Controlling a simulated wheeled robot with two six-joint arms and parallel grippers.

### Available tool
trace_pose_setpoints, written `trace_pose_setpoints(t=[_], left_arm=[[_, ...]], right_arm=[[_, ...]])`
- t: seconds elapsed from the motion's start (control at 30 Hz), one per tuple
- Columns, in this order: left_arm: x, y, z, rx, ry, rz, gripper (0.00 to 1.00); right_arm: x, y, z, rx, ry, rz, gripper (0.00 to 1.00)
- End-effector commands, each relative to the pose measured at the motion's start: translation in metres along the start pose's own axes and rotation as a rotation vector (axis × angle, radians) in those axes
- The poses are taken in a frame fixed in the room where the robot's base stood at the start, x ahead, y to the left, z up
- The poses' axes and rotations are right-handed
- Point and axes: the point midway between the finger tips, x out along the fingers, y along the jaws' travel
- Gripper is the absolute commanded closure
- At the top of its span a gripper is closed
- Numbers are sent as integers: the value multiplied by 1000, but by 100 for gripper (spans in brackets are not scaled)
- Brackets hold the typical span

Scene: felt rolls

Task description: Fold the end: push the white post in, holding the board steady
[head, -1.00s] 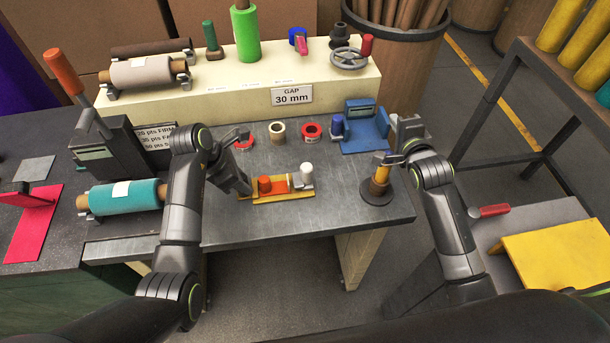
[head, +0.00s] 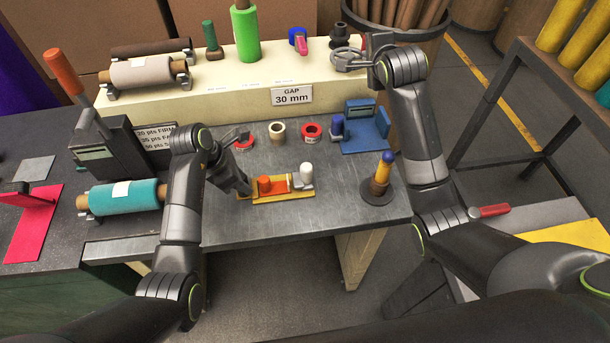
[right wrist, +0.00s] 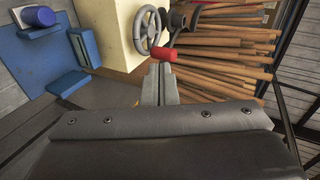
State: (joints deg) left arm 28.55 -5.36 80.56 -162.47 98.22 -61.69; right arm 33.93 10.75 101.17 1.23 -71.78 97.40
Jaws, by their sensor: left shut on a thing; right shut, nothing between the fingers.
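My right gripper (head: 352,64) is shut and empty, far from the board, up by the handwheel (head: 340,54) on the cream block. In the right wrist view its closed fingers (right wrist: 160,72) point at the wheel's red knob (right wrist: 163,53). I cannot tell whether they touch it.
A blue fixture (head: 362,142) and a dark-based stand with a yellow and blue handle (head: 380,178) are right of the board. The cream block (head: 230,97) carries rollers and a green post. Bare table surrounds the board's front.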

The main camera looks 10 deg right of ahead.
Motion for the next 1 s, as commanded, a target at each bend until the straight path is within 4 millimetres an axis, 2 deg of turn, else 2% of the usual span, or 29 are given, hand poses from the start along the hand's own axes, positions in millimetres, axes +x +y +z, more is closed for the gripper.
trace_pose_setpoints(t=[0.03, 0.2, 0.4, 0.5, 0.67, 0.87, 1.0], left_arm=[[1, 0, -1, -1, 1, 0, 100], [1, 0, -1, -1, 1, 0, 100], [1, 0, -1, -1, 1, -1, 100], [1, 0, -1, -1, 1, -1, 100], [1, 0, -1, -1, 1, -1, 100], [1, 0, -1, 0, 1, -1, 100], [1, 0, -1, 0, 1, -1, 100]], right_arm=[[-1, 20, 14, 25, -37, 64, 100], [-16, 85, 62, 96, -170, 305, 100], [-45, 139, 108, 142, -303, 534, 100], [-57, 155, 121, 150, -346, 605, 100], [-66, 167, 130, 154, -377, 658, 100], [-59, 183, 132, 156, -380, 667, 100], [-50, 201, 133, 156, -379, 667, 100]])
